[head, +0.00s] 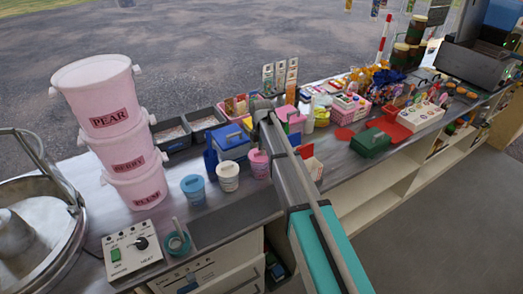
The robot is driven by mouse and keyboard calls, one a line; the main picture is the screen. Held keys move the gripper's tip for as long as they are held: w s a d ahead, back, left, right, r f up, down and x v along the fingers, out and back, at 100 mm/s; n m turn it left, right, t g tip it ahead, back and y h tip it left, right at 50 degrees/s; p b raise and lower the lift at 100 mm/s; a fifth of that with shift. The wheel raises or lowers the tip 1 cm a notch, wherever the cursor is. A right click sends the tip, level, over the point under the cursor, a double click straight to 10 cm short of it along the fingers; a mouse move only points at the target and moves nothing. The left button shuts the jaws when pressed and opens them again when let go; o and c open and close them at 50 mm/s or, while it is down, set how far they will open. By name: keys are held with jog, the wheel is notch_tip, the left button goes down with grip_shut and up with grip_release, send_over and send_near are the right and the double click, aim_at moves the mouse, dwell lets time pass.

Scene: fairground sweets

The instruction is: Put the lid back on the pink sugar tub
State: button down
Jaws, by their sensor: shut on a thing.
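The pink sugar tub (259,164) stands on the counter, at the right end of a row with a white tub (228,177) and a blue tub (193,189). Something small and reddish shows at its top; I cannot make out what it is. My gripper (263,105) is at the far end of my arm, beyond the pink tub in the picture. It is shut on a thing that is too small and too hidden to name. I cannot pick out the pink tub's lid for certain.
A blue box (231,142) and a pink box (287,114) stand close to my gripper. Tall stacked pink buckets (132,165) are at the left. A green box (369,142) and crowded sweets are to the right.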

dwell(0.4)
jog(key=c, duration=0.6)
grip_release()
jog(key=shift+c, duration=0.2)
jog(key=o, duration=0.5)
jog(key=shift+r, duration=0.1)
jog(key=shift+r+p, duration=3.4)
jog(key=shift+p, duration=0.1)
grip_shut()
